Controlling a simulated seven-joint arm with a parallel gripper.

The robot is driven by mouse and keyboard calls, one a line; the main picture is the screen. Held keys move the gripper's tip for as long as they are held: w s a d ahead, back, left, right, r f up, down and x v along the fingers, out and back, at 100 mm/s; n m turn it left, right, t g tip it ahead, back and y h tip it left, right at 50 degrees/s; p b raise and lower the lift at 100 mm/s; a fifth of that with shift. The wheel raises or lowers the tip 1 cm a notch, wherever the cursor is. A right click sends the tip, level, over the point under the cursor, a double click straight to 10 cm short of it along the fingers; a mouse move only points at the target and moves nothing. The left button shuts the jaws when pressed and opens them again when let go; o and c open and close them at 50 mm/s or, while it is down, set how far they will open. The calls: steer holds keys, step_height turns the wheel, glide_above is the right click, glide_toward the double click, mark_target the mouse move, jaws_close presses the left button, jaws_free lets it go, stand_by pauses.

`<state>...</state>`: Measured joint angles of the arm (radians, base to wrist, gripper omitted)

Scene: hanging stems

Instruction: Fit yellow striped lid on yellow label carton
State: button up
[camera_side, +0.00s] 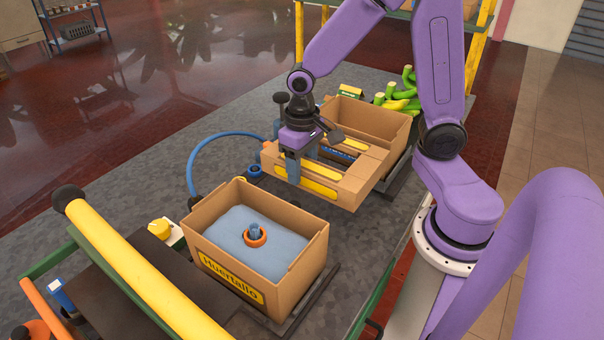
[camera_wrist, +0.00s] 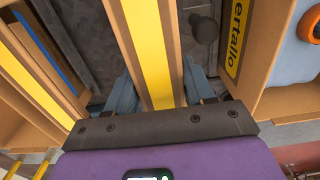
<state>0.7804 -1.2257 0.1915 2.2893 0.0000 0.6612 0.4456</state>
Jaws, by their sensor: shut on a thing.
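The lid (camera_side: 357,183) is an open cardboard frame with yellow stripes along its sides. My gripper (camera_side: 296,172) is shut on one striped bar of it, with a blue finger on each side; the held bar fills the middle of the wrist view (camera_wrist: 150,45). The lid hangs roughly level between the two cartons, apart from the yellow label carton. That carton (camera_side: 311,248) stands open at the front, with a yellow "Huertallo" label (camera_side: 229,275). A blue lining and an orange ring (camera_side: 255,236) show inside. Its label also shows at right in the wrist view (camera_wrist: 236,42).
A second open carton (camera_side: 378,119) stands behind the lid, partly hidden by it. A blue hose (camera_side: 202,151) curves at left. A yellow rail (camera_side: 140,265) runs along the front left. Grey tabletop (camera_side: 165,178) is clear at left.

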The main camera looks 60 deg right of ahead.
step_height(320, 180, up, 14)
steer(key=r, duration=0.1)
steer(key=a, duration=2.5)
steer(key=shift+d+f, duration=0.15)
steer(key=shift+f, duration=6.5)
steer(key=shift+f, duration=0.6)
steer(key=o, duration=1.3)
